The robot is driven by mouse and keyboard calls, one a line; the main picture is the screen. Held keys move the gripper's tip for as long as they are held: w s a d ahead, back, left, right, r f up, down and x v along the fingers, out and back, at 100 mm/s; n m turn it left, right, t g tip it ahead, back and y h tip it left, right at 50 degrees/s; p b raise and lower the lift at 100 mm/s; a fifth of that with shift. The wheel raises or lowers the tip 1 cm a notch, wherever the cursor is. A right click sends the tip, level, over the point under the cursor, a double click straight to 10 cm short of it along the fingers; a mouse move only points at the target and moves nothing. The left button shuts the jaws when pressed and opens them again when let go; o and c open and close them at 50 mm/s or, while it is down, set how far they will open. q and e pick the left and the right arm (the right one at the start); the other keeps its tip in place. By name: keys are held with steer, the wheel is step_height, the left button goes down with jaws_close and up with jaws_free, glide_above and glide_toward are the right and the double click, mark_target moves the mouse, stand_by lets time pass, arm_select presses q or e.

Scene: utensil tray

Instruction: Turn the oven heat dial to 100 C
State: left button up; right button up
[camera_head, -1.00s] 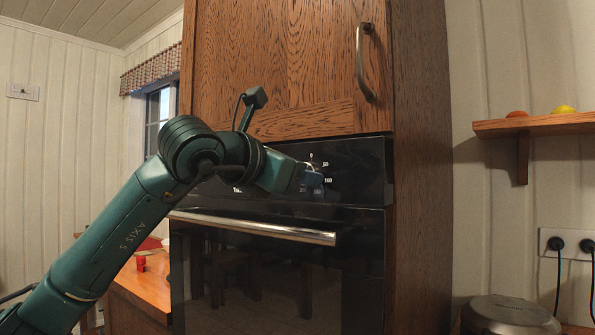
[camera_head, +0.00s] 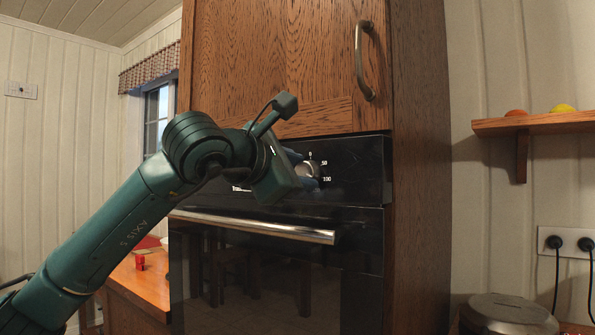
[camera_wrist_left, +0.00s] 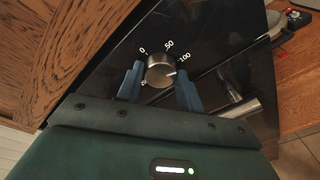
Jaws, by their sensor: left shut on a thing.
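The oven heat dial (camera_head: 309,170) is a round silver knob on the black control panel, with white figures 0, 50 and 100 around it. It also shows in the left wrist view (camera_wrist_left: 160,68), where a small pale mark on its right side points roughly toward 100; I cannot tell the exact setting. My left gripper (camera_head: 303,170) is shut on the dial. In the left wrist view its two blue fingers (camera_wrist_left: 159,86) press on opposite sides of the knob. The gripper body partly covers the panel in the head view. My right gripper is not in view.
The oven door's metal handle (camera_head: 255,228) runs below the panel. A wooden cupboard door (camera_head: 275,70) with a metal handle (camera_head: 361,62) is above the oven. A wall shelf (camera_head: 540,124) holding fruit is at right.

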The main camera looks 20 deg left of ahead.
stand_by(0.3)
arm_select(q)
steer(key=o, duration=0.7)
steer(key=shift+o, duration=1.4)
steer(key=b+v, duration=0.1)
steer(key=v, duration=1.2)
steer(key=shift+s, duration=0.15)
